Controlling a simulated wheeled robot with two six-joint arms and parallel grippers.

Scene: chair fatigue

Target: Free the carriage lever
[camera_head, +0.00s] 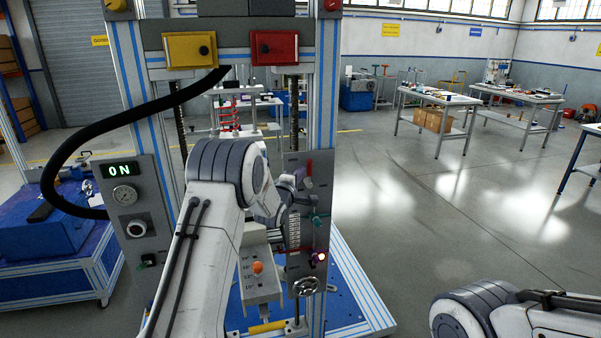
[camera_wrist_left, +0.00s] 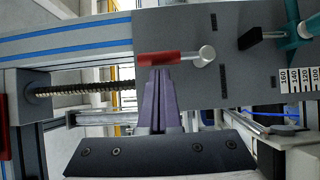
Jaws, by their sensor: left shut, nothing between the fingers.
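A lever with a red handle (camera_head: 309,168) is on the grey panel with the scale, on the right side of the test frame. In the left wrist view the red handle (camera_wrist_left: 158,59) runs left from a silver round end. A teal handle (camera_head: 318,219) sits lower on the panel; it also shows in the left wrist view (camera_wrist_left: 299,32). My left gripper (camera_head: 303,182) is at the panel beside the red handle. In the left wrist view its fingers (camera_wrist_left: 159,72) are together and empty, their tips at the red handle; contact cannot be told. My right gripper is out of view.
A white scale (camera_head: 294,231) runs down the panel, with a handwheel (camera_head: 305,286) below. A box with an orange knob (camera_head: 257,267) stands low in the frame. A black hose (camera_head: 120,121) arches at left. Open floor lies right of the frame, with worktables (camera_head: 437,97) further back.

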